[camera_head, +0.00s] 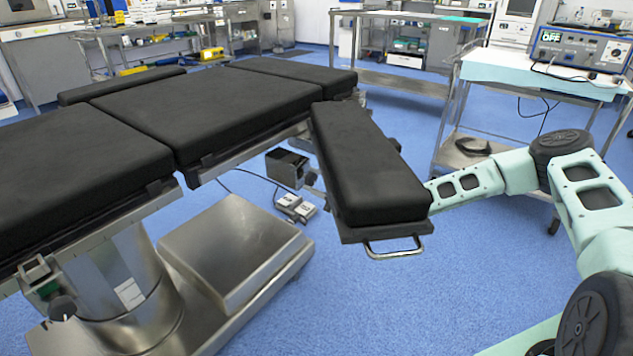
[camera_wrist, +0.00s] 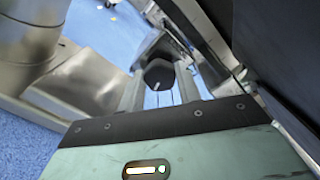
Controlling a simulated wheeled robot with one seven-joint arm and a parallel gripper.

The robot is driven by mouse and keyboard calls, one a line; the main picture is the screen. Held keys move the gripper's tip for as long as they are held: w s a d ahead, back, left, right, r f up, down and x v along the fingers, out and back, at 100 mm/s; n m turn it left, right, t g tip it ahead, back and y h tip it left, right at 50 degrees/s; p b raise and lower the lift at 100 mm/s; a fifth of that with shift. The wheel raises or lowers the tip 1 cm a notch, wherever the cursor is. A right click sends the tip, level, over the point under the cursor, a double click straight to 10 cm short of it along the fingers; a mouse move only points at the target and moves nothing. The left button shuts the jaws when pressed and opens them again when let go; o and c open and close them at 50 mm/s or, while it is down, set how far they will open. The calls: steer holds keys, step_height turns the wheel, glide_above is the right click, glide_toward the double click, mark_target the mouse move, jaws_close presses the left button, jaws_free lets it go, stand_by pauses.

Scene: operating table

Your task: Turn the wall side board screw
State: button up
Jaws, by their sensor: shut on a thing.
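The side board (camera_head: 365,165) is a black padded arm board, angled out from the operating table with a metal loop handle at its near end. In the wrist view its dark underside (camera_wrist: 275,50) fills the right edge. The screw (camera_wrist: 158,76) is a dark, rounded knob below the board, next to metal rail parts. My gripper (camera_wrist: 160,82) has its two grey fingers on either side of the knob and is shut on it. In the head view the board hides my gripper and the screw; only my arm shows, reaching in from the right.
The operating table (camera_head: 190,105) with black pads stands left of the board, above its steel base (camera_head: 235,250). Foot pedals (camera_head: 297,208) lie on the blue floor. A steel cart (camera_head: 480,75) with equipment stands behind my arm. Floor in front of the board is clear.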

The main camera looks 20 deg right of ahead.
steer(key=o, duration=1)
steer(key=shift+d, duration=0.1)
steer(key=p+v, duration=0.1)
steer(key=v, duration=1.6)
steer(key=shift+s+p, duration=0.15)
steer(key=shift+p, duration=0.2)
